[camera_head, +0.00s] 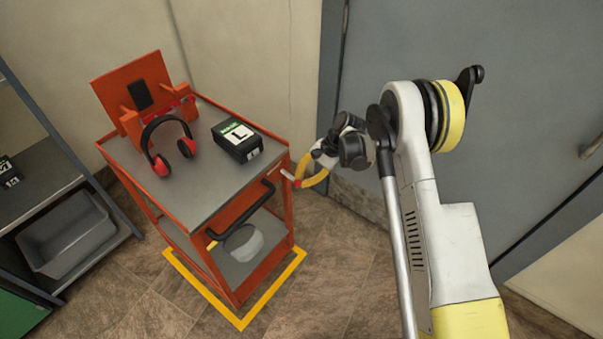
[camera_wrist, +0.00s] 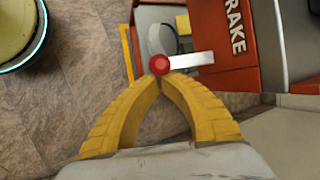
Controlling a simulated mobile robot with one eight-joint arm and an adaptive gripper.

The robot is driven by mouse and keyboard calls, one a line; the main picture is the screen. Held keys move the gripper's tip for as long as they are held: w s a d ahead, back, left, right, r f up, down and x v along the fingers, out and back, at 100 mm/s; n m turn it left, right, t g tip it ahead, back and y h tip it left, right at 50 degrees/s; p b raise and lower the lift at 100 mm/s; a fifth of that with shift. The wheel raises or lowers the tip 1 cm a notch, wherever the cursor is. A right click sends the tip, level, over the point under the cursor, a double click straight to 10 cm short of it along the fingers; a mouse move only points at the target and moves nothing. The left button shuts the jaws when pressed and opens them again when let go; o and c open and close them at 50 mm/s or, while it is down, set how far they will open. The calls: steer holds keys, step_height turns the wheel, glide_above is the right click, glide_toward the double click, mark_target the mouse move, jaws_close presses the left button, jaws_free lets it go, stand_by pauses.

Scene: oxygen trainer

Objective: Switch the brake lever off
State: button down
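The brake lever (camera_wrist: 192,60) is a short pale bar with a round red knob (camera_wrist: 159,65) at its left end. It sticks out sideways from the orange panel marked BRAKE (camera_wrist: 236,27) in the wrist view. My gripper (camera_wrist: 162,77) has yellow fingers with the tips drawn together right at the knob. The fingers look shut, with no gap visible between the tips. I cannot tell whether they touch the knob. In the head view my gripper (camera_head: 300,183) is beside the right side of the orange cart (camera_head: 293,222), at the small lever (camera_head: 287,175).
On the cart top (camera_head: 195,180) are red-black headphones (camera_head: 170,145) and a black box marked L (camera_head: 237,140). A black handle (camera_head: 243,210) crosses the cart's front. A shelf with a grey bin (camera_head: 67,235) stands left. A grey door (camera_head: 500,130) is behind my arm.

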steer(key=shift+g+h, duration=0.4)
steer(key=shift+h, duration=0.2)
steer(key=shift+s+d+r+p, duration=0.15)
steer(key=shift+r+p, duration=0.35)
steer(key=shift+r, duration=1.6)
steer(key=w+d+r+p, duration=0.1)
steer(key=w+d+r, duration=0.2)
steer(key=w+r, duration=0.2)
steer(key=shift+r, duration=0.35)
steer(key=shift+d, duration=0.1)
